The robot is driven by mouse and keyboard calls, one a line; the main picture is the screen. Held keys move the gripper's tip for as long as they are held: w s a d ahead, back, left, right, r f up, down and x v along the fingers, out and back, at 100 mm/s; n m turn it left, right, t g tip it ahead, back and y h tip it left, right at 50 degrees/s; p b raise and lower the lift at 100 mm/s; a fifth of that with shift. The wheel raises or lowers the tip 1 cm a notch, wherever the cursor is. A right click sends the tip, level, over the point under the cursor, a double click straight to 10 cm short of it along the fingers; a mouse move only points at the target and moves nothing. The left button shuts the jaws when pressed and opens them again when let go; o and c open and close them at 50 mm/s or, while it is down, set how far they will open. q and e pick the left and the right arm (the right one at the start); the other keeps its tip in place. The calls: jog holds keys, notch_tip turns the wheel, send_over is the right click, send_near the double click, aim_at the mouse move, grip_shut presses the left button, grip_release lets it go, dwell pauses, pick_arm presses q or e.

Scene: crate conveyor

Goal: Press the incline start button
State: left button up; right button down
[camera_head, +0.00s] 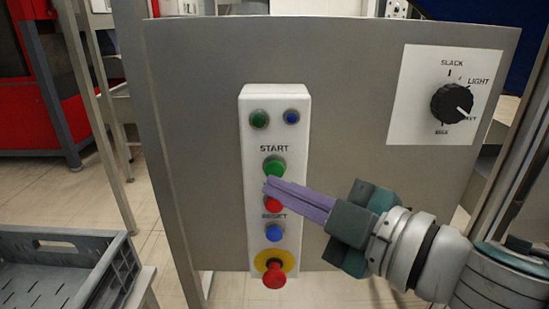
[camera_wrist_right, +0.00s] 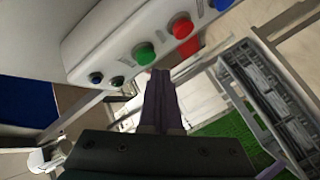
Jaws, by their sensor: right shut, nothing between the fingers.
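The green start button (camera_head: 275,166) sits under the word START on a white control box (camera_head: 291,98), which is fixed to a grey panel. It also shows in the right wrist view (camera_wrist_right: 144,54). My right gripper (camera_head: 267,187) comes in from the right with its purple fingers shut and empty. In the head view its tips are just below the green button and partly cover the red button (camera_head: 273,205). In the wrist view the fingertips (camera_wrist_right: 160,72) appear just below the green button; I cannot tell whether they touch it. My left gripper is not in view.
Below are a blue button (camera_head: 274,233) and a red emergency knob (camera_head: 275,276) on a yellow ring. A black rotary knob (camera_head: 452,103) is on the panel's right. A grey crate (camera_head: 60,240) stands at lower left.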

dwell(0.6)
jog(key=shift+w, duration=0.15)
jog(key=shift+w, duration=0.3)
jog(key=shift+w+b, duration=0.3)
jog(key=shift+w, duration=0.1)
dwell(0.5)
dwell(0.4)
jog(key=shift+s, duration=0.1)
jog(key=shift+s+p, duration=0.55)
jog(key=shift+s, duration=0.15)
